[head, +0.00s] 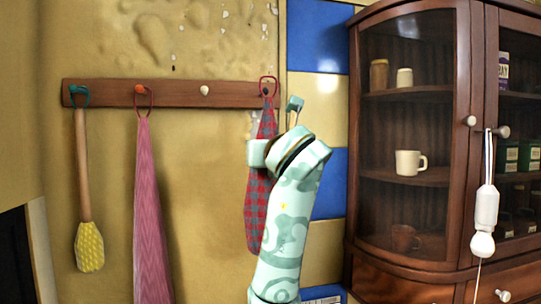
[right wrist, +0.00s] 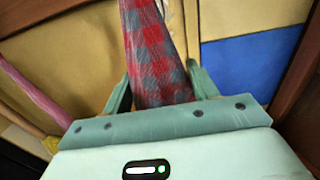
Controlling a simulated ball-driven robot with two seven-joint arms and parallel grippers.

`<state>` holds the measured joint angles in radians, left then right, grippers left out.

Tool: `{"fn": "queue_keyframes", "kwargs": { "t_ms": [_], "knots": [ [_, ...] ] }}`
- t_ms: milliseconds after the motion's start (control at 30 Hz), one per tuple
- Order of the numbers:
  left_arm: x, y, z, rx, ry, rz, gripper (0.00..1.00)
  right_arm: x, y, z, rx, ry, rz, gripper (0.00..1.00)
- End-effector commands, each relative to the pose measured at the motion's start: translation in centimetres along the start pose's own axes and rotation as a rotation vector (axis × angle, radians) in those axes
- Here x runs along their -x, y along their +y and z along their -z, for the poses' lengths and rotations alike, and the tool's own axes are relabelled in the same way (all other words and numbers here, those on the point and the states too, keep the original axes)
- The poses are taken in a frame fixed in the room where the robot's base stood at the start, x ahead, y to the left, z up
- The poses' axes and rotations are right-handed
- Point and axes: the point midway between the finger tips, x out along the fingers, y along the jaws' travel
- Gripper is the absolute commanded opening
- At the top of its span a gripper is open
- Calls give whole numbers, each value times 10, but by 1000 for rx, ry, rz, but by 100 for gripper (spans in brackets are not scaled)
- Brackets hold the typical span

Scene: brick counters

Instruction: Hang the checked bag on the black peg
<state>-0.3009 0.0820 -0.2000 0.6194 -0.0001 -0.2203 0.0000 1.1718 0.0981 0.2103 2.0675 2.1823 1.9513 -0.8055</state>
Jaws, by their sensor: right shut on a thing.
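The checked bag (head: 258,212), red and blue-grey, hangs upright in front of the wall at the right end of the rail. Its red loop (head: 268,77) frames the black peg (head: 266,91), with the loop's top above the peg. I cannot tell whether the loop is around the peg or just in front of it. My right gripper (head: 276,128) is shut on the bag below the loop, and my arm hides part of the cloth. In the right wrist view the bag (right wrist: 158,60) runs between the fingers of the gripper (right wrist: 160,84). My left gripper is not in view.
The wooden rail (head: 180,93) also has a teal peg holding a yellow-headed brush (head: 89,245), an orange peg holding a pink cloth (head: 147,190), and a bare white peg (head: 204,90). A glass-fronted cabinet (head: 462,60) stands close on the right.

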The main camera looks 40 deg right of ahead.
Motion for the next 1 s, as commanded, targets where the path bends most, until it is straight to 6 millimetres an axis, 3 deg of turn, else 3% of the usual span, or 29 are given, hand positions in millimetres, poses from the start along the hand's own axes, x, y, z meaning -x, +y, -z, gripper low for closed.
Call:
{"fn": "queue_keyframes", "kwargs": {
  "t_ms": [700, 1000],
  "knots": [
    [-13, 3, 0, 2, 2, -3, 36, -51, 0, 6, 1, 0, 0, 22],
    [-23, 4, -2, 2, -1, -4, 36, -60, 0, 15, 0, -1, 1, 22]
  ]
}}
